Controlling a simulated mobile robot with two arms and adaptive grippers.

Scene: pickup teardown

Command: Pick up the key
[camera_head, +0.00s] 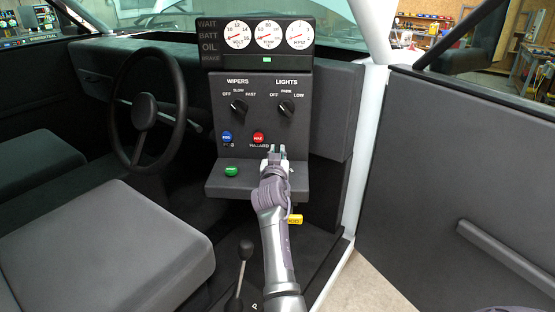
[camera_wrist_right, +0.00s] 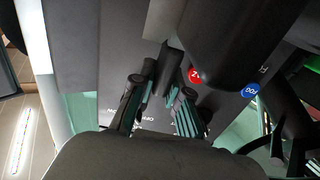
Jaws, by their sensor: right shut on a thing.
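My right gripper (camera_head: 277,153) reaches to the dark dash panel just below the red hazard knob. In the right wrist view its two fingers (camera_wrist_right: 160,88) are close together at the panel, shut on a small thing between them. This appears to be the key, but the fingers hide nearly all of it and its shape is unclear. White position labels show upside down on the panel beside the fingers. I cannot tell whether the key is still in its lock. My left gripper is not in view.
The red hazard knob (camera_head: 258,137), blue knob (camera_head: 226,137) and green button (camera_head: 231,171) are nearby. A yellow tag (camera_head: 295,219) hangs beside my forearm. The steering wheel (camera_head: 144,112) is left; a floor lever (camera_head: 243,268) stands below. The open door (camera_head: 470,180) bounds the right.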

